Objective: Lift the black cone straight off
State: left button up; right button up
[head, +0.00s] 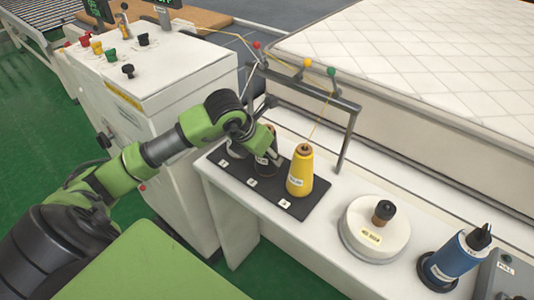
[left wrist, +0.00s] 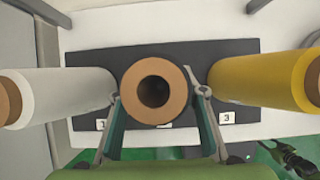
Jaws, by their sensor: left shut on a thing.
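The black cone (head: 262,160) is at the middle place of the dark mat (head: 228,176), mostly hidden by my gripper in the head view. In the left wrist view its brown core (left wrist: 153,67) faces the camera end-on, between the two fingers. My left gripper (head: 270,158) is shut on the cone, one finger on each side. It also shows in the left wrist view (left wrist: 157,112). I cannot tell whether the cone's base touches the mat. A dark, partly green shape at the lower right of the wrist view may be my right gripper (left wrist: 285,155); its jaws are unclear.
A white cone (left wrist: 72,95) stands close on one side and a yellow cone (head: 300,172) on the other. A thread rack (head: 310,92) rises behind the mat. A round white stand (head: 373,235) and a blue spool (head: 452,258) are to the right.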

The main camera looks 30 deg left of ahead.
aim_at(270, 128)
pick_arm(q)
notch_tip(270, 128, up, 10)
jog(key=shift+r+b, duration=0.1)
jog(key=shift+b, duration=0.5)
